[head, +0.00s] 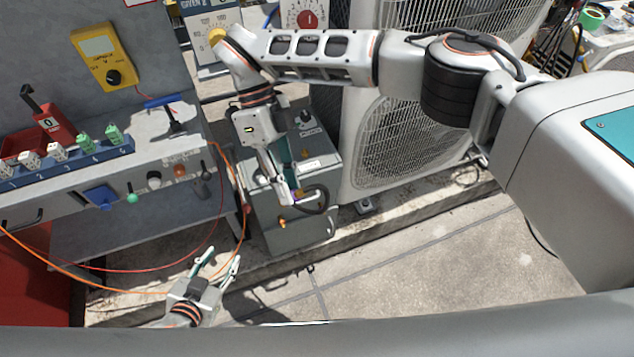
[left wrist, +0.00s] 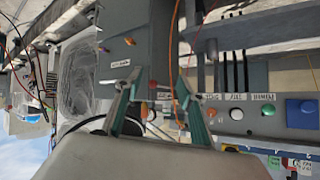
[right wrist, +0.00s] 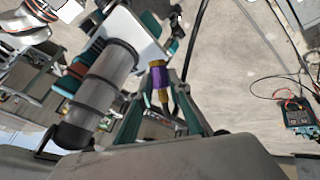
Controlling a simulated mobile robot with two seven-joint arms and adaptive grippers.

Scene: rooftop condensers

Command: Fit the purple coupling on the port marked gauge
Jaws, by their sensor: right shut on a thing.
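The purple coupling (right wrist: 159,78) shows between the fingertips of my right gripper (right wrist: 160,100) in the right wrist view, with a brassy end pointing toward the palm. My right gripper (head: 291,198) is shut on it in the head view, in front of a grey box; only a little of the coupling (head: 299,193) shows there, beside a black hose. An orange-brass fitting (head: 282,223) sits on the box's front, just below the gripper. I cannot read a gauge mark there. My left gripper (head: 222,264) is open and empty, low in front of the bench.
The grey box (head: 290,240) stands between the bench (head: 140,200) and a large condenser (head: 400,150). Orange and red cables (head: 242,190) hang from the bench near my left gripper. A yellow meter (head: 102,55) is on the wall. Paving at the lower right is clear.

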